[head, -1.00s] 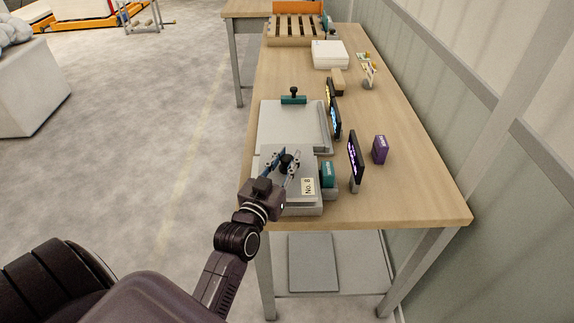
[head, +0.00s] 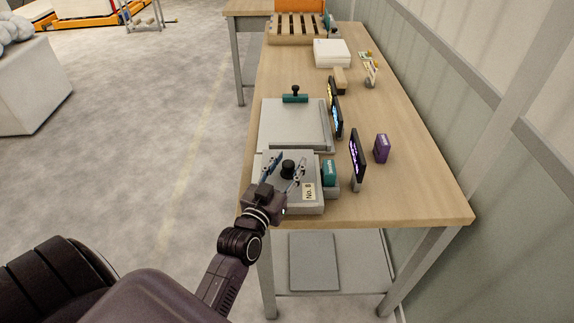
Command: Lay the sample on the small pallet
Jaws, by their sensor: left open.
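A light grey slab-like block (head: 262,163) with a black knob (head: 288,169) on top and a "No. 8" label (head: 309,192) lies at the near end of the table. My left gripper (head: 286,165) is open above it; its two fingers show on either side of the knob, and I cannot tell whether they touch it. The small slatted wooden pallet (head: 297,27) is at the far end of the table, with an orange board behind it. Which thing is the sample I cannot tell for sure. My right gripper is not in view.
A larger grey plate (head: 290,125) lies just beyond, with a teal black-knobbed tool (head: 295,96) behind it. A teal block (head: 329,173), dark upright screens (head: 357,157) and a purple box (head: 381,149) stand to the right. A white box (head: 331,53) is farther back.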

